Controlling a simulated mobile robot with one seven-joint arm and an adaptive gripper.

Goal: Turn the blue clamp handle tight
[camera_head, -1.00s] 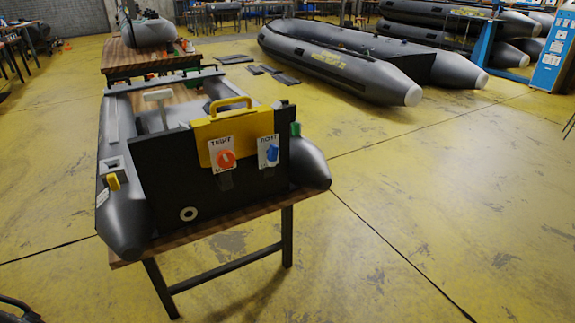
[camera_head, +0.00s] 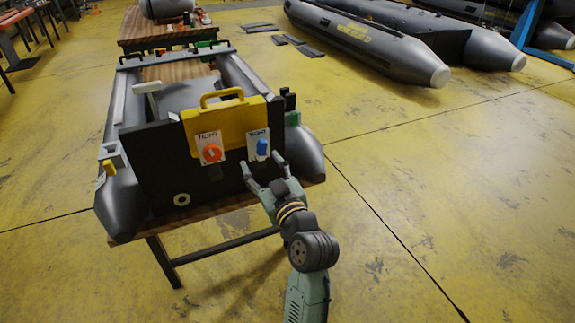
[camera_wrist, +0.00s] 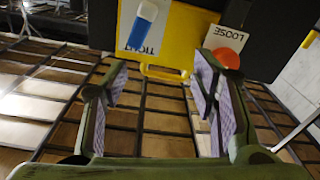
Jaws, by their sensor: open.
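The blue clamp handle (camera_head: 262,147) sits on a white label card at the right of the yellow clamp plate (camera_head: 225,118), on the boat's black transom. It stands roughly upright in the head view. In the wrist view the blue handle (camera_wrist: 148,14) is at the top, over an upside-down card. An orange knob (camera_head: 211,153) is to its left on another card; it also shows in the wrist view (camera_wrist: 227,58). My gripper (camera_head: 263,168) is open and empty, just below and in front of the blue handle, apparently apart from it. The wrist view shows its spread fingers (camera_wrist: 160,85).
The grey inflatable boat (camera_head: 120,210) rests on a wooden table (camera_head: 228,221). A black block (camera_head: 289,102) stands by the transom's right corner. Larger grey boats (camera_head: 375,45) lie behind on the yellow floor. The floor at right is clear.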

